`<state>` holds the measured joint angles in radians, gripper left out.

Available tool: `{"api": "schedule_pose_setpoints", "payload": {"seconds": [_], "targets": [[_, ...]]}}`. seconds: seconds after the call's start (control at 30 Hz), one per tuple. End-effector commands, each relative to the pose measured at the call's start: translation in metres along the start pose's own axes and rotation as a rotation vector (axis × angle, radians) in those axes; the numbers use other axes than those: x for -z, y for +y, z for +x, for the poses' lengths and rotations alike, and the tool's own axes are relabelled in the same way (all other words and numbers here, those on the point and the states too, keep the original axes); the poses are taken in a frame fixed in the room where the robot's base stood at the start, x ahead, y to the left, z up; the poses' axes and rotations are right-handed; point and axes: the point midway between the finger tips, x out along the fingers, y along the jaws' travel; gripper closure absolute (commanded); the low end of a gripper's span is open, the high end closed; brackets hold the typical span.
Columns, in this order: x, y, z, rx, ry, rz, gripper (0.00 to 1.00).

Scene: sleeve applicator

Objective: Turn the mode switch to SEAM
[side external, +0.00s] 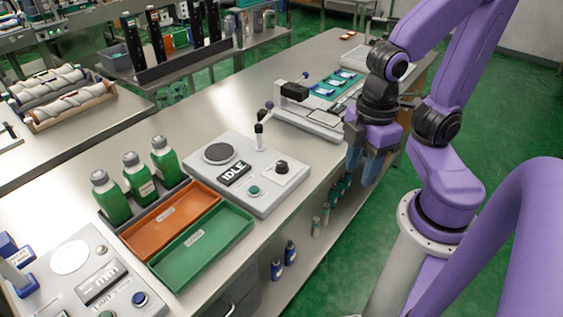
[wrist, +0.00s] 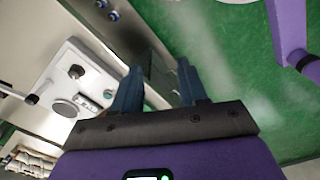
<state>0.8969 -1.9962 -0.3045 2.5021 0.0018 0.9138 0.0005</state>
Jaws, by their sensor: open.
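A light grey device (side external: 252,211) on the bench has a dark display (side external: 234,173) reading "IDLE". A black knob (side external: 281,167), apparently the mode switch, sits on its right part by a small white label; the label's lettering is too small to read. The knob also shows at the left of the wrist view (wrist: 76,71). My gripper (side external: 363,172) is open and empty, fingers pointing down, right of the device and apart from it, by the bench's front edge. The wrist view shows both blue fingers (wrist: 160,66) spread, with nothing between them.
The device also has a green button (side external: 254,190), a round dark disc (side external: 218,153) and an upright lever (side external: 259,136). Orange (side external: 168,221) and green (side external: 203,245) trays lie to its left, with green bottles (side external: 112,196) beyond. Another machine (side external: 310,118) stands behind my gripper.

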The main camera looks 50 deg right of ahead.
Motion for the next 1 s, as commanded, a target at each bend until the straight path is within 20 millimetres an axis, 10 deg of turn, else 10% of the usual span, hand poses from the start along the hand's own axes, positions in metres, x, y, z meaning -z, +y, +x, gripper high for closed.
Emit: {"api": "schedule_pose_setpoints", "payload": {"seconds": [0.27, 1.0], "targets": [[0.015, 0.017, -0.004, -0.002, -0.003, -0.011, 0.41], [0.065, 0.194, -0.028, -0.002, -0.028, -0.153, 0.41]]}}
